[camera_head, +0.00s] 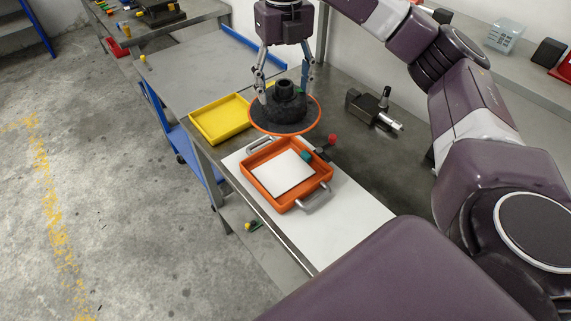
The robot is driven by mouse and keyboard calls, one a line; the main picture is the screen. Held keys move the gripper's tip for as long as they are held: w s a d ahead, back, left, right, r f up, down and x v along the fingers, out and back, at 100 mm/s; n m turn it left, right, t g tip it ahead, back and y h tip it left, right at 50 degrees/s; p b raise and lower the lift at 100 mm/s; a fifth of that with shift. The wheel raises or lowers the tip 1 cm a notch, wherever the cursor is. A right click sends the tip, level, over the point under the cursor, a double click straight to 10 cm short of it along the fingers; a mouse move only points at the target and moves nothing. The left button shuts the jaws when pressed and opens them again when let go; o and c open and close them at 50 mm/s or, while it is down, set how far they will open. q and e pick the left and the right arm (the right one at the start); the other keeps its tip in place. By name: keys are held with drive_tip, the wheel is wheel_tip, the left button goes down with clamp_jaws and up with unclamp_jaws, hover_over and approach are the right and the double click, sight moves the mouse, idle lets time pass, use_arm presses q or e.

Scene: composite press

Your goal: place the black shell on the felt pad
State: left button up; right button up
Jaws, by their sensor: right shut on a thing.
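The black shell (283,113) is a round dark piece with a raised hub and a thin orange rim. My right gripper (284,90) points down with its fingers around the hub, shut on the shell. The shell appears held above the table, beyond the orange tray. A white square pad (282,173), which looks like the felt pad, lies in the orange tray (255,184), nearer than the shell and apart from it in the picture. My left gripper is not in view.
A yellow tray (221,120) stands left of the shell. A dark device with a silver tip (376,112) lies to the right. A small red-ended tool (328,143) is beside the orange tray. A white sheet (345,217) lies under the tray, mostly clear at the front right.

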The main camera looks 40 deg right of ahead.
drive_tip(key=shift+w+d+r+m, duration=0.1)
drive_tip(key=shift+d+r+m, duration=0.1)
drive_tip(key=shift+m, duration=0.2)
drive_tip(key=shift+f, duration=0.15)
wheel_tip(320, 180, down, 20)
drive_tip(key=shift+r+p, duration=0.25)
drive_tip(key=shift+p, duration=0.6)
drive_tip(key=shift+f, duration=0.1)
